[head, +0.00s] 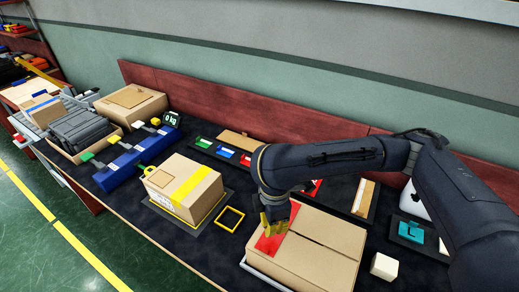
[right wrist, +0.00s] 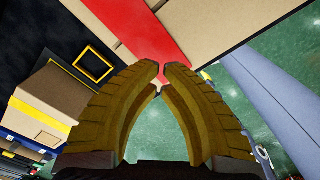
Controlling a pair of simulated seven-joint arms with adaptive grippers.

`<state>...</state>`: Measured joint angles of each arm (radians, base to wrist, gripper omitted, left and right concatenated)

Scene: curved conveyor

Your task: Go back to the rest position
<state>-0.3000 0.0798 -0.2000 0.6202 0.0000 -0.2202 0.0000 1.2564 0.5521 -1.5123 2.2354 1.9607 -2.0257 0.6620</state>
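My right arm reaches in from the right in the head view. Its yellow-fingered right gripper (head: 272,222) is over the near left part of a large cardboard box (head: 335,237), above the box's red strip (head: 268,246). In the right wrist view, the right gripper (right wrist: 161,72) has its fingertips almost together, with nothing visible between them. The red strip (right wrist: 150,35) lies beyond the tips, and whether they touch the box cannot be told. My left gripper does not show in either view.
A box with yellow tape (head: 190,182) sits on a dark platform beside a yellow square frame (head: 229,219). A white cube (head: 384,266) is right of the large box.

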